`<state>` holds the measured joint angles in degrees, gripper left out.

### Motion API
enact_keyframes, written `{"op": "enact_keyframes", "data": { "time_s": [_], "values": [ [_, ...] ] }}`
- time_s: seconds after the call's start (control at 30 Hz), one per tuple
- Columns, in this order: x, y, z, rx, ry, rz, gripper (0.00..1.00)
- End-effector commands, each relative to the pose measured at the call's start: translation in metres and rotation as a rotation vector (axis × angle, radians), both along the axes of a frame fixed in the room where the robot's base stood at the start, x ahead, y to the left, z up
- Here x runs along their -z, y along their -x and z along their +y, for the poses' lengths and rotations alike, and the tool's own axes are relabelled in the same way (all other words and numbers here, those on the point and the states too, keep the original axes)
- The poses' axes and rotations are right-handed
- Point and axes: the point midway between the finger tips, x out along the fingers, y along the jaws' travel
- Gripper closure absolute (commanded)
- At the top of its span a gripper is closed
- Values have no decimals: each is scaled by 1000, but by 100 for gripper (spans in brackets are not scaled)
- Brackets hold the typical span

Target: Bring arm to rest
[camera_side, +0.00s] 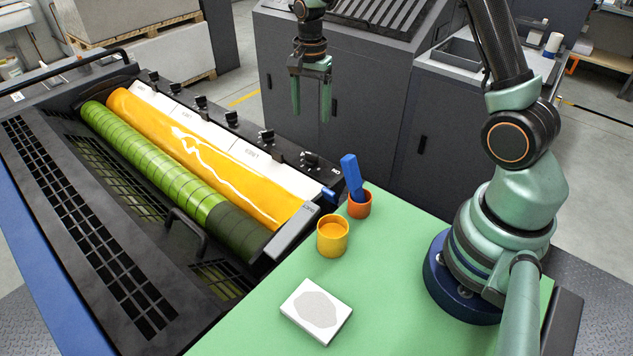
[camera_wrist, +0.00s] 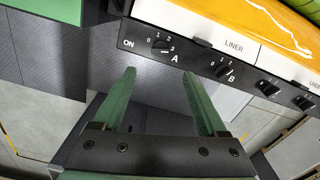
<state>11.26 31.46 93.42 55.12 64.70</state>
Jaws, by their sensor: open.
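My gripper (camera_side: 311,98) hangs in the air beyond the far side of the ink unit, in front of a dark cabinet. Its two green fingers point down and stand apart, with nothing between them. In the wrist view my open gripper (camera_wrist: 160,95) shows below the ink unit's knob panel (camera_wrist: 200,65); that panel carries knobs marked A and B and an ON mark. The fingers look apart from the knobs. My arm's base stands on the green table at the right of the side view.
The ink unit has a yellow ink roller (camera_side: 200,158) and a green roller (camera_side: 165,175). On the green table (camera_side: 400,300) are a yellow cup (camera_side: 332,240), an orange cup (camera_side: 359,207) holding a blue tool (camera_side: 352,175), and a white pad (camera_side: 316,311). A dark cabinet (camera_side: 370,125) stands behind.

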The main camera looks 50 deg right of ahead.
Motion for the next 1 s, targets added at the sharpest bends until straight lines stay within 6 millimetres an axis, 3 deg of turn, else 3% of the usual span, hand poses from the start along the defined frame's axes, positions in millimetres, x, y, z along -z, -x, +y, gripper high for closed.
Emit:
{"op": "enact_keyframes", "data": {
  "time_s": [0.27,0.47,0.7,1.0],
  "values": [
    [-3,0,1,-11,1,-5,25],
    [-39,12,14,-158,16,-64,25],
    [-96,47,40,-478,66,-175,25],
    [-138,104,67,-874,166,-301,25]
  ]
}}
